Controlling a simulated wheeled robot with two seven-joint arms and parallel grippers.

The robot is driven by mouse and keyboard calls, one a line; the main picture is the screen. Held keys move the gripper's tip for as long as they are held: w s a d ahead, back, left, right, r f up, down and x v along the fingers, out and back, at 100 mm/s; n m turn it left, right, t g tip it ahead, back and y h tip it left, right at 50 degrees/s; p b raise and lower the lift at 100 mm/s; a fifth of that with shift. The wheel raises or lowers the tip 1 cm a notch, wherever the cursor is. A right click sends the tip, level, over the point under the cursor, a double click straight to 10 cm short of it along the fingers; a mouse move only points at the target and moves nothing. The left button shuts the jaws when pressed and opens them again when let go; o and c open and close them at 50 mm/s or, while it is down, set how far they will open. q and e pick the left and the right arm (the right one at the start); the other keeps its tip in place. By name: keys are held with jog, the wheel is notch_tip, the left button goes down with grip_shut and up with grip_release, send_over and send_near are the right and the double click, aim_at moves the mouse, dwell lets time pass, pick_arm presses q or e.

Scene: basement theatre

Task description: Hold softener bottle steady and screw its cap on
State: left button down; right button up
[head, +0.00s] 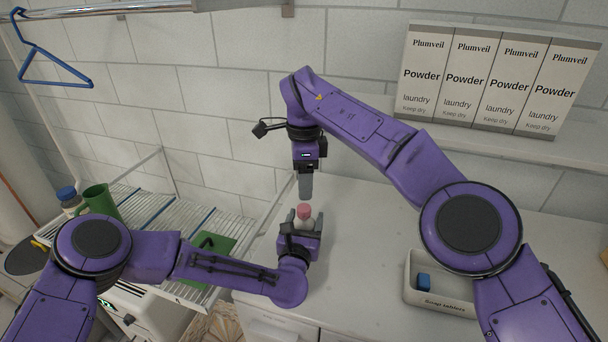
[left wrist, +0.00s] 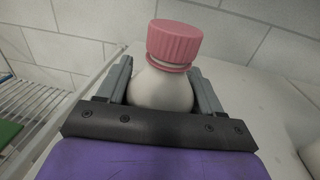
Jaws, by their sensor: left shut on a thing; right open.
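The softener bottle is white and stands between the fingers of my left gripper (head: 305,214). In the left wrist view the bottle (left wrist: 162,88) shows its rounded shoulder, with grey fingers on both sides. The bottle's lower part is hidden.
A drying rack (head: 165,218) with green items is at the left. Powder boxes (head: 490,80) stand on the back shelf. A blue hanger (head: 45,60) hangs upper left.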

aim_at(304, 207)
notch_tip(304, 207, down, 7)
jog(key=shift+r, duration=0.1)
dwell(0.3)
